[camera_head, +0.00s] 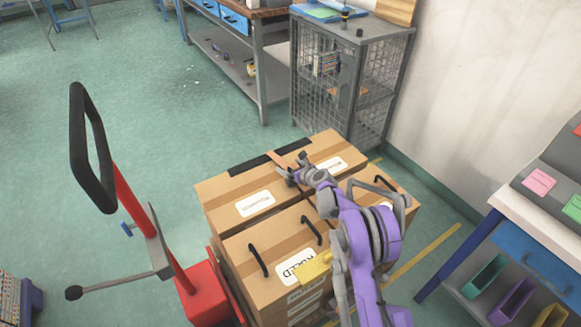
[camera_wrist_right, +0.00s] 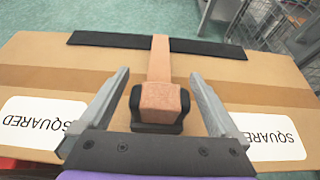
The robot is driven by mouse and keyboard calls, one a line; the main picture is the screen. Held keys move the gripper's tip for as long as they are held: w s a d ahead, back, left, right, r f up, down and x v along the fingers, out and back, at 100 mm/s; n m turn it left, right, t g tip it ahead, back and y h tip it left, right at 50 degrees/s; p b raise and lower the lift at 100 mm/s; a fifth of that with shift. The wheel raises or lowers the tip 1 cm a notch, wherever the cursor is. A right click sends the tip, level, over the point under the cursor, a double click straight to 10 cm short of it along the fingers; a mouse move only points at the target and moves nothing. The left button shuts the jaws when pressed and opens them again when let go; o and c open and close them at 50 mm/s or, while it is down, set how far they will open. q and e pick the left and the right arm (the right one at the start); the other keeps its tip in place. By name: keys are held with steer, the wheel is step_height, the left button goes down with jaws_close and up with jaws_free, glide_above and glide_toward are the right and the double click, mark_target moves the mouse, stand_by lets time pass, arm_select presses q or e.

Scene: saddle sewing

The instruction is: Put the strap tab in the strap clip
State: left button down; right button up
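The strap tab (camera_wrist_right: 161,101) is a tan block at the near end of a tan strap (camera_wrist_right: 160,58). A black clip-like piece (camera_wrist_right: 157,127) surrounds its sides and near edge in the right wrist view; I cannot tell whether the tab is seated in it. The strap runs away over a black strip (camera_wrist_right: 95,39) on the cardboard box, and also shows in the head view (camera_head: 274,157). My right gripper (camera_wrist_right: 160,75) is open, one finger on each side of the tab with gaps. In the head view it is over the box top (camera_head: 291,174). My left gripper is out of view.
The cardboard boxes (camera_head: 222,188) are stacked beside a red-based cart with a black handle (camera_head: 92,150). Black loop handles (camera_head: 257,261) stand on the near box. A wire-mesh cabinet (camera_head: 325,85) stands close behind. A workbench (camera_head: 540,222) is at right. Floor at left is mostly clear.

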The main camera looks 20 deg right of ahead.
steer(key=shift+r, duration=0.15)
steer(key=shift+s+r, duration=0.15)
steer(key=shift+r, duration=0.05)
steer(key=p+v, duration=0.2)
steer(key=v, duration=1)
steer(key=s+a+r+n+g+y, duration=0.1)
steer(key=s+a+r+n+g, duration=0.1)
steer(key=s+a+r+n, duration=0.5)
steer(key=s+a+r+n+g, duration=0.2)
steer(key=s+a+n+g, duration=0.1)
steer(key=s+a+n, duration=0.75)
steer(key=s+f+n+g+h, duration=0.2)
steer(key=s+n+g, duration=0.1)
steer(key=s+n, duration=1.4)
steer(key=s, duration=0.6)
steer(key=shift+a+h, duration=0.15)
steer(key=shift+h, duration=0.25)
